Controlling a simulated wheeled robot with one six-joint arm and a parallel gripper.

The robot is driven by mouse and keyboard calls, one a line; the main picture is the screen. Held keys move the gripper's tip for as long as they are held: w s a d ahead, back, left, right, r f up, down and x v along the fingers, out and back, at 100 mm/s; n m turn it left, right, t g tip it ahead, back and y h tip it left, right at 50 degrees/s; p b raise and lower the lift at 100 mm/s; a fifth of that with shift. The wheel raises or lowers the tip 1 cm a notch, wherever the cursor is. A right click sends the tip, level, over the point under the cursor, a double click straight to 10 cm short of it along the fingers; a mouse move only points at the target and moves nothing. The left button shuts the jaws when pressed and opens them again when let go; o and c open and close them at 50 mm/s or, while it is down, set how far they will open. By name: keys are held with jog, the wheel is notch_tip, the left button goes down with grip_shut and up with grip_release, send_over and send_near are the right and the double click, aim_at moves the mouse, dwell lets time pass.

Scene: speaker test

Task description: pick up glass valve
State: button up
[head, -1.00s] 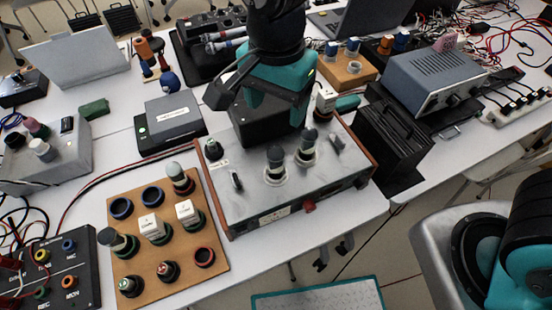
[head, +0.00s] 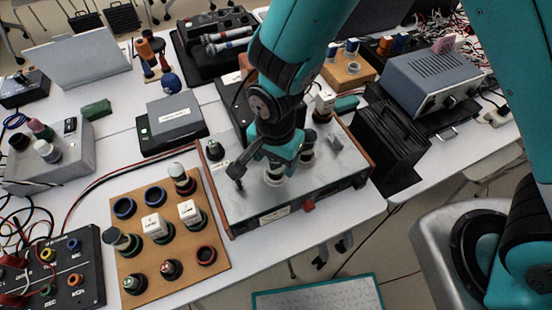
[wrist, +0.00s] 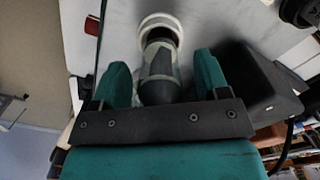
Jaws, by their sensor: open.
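A dark grey glass valve (wrist: 158,88) with a paler band stands in a white ring socket (wrist: 160,22) in the wrist view. My gripper (wrist: 161,70) is open, with one teal finger on each side of the valve. I cannot tell whether the fingers touch it. In the head view my gripper (head: 268,162) is low over the front of the grey-topped test box (head: 245,205) and mostly hides this valve. Its white socket (head: 275,180) shows below. A second valve (head: 307,143) stands just right of my gripper.
A wooden board (head: 135,190) with rings and several valves lies at the left. A black knob (head: 213,150) and a switch rise from the box's left side. A black case (head: 385,140) stands close on the right. A red knob (head: 308,206) is on the box's front.

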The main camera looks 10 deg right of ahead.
jog(key=shift+f, duration=0.15)
jog(key=c, duration=1)
